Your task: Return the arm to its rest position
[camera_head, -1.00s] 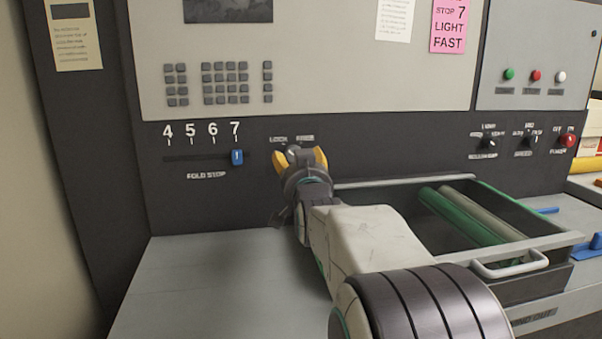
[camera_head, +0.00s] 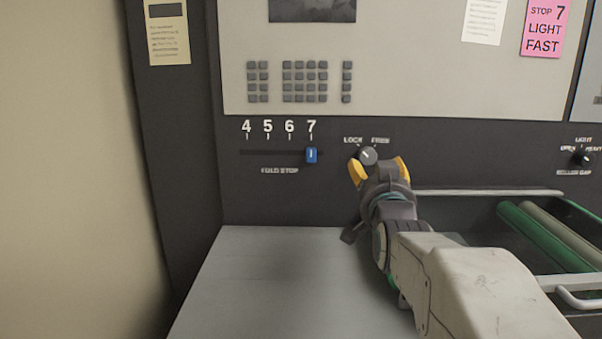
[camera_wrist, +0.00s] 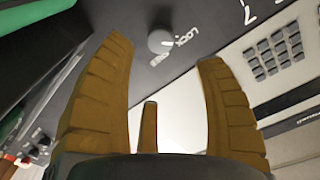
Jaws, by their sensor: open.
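My gripper (camera_head: 379,170) is open, its two yellow fingers spread apart just in front of the lock/free knob (camera_head: 368,155) on the dark panel. In the wrist view the fingers (camera_wrist: 168,85) are wide apart with nothing between them, and the round grey knob (camera_wrist: 160,41) shows beyond their tips, apart from them. My arm stretches forward from the lower right of the head view toward the panel.
The fold stop slider (camera_head: 311,155) is at 7, left of the knob. An open tray with a green roller (camera_head: 545,236) lies right of my arm. A grey table surface (camera_head: 270,285) is clear at left. A pink note (camera_head: 542,27) hangs above.

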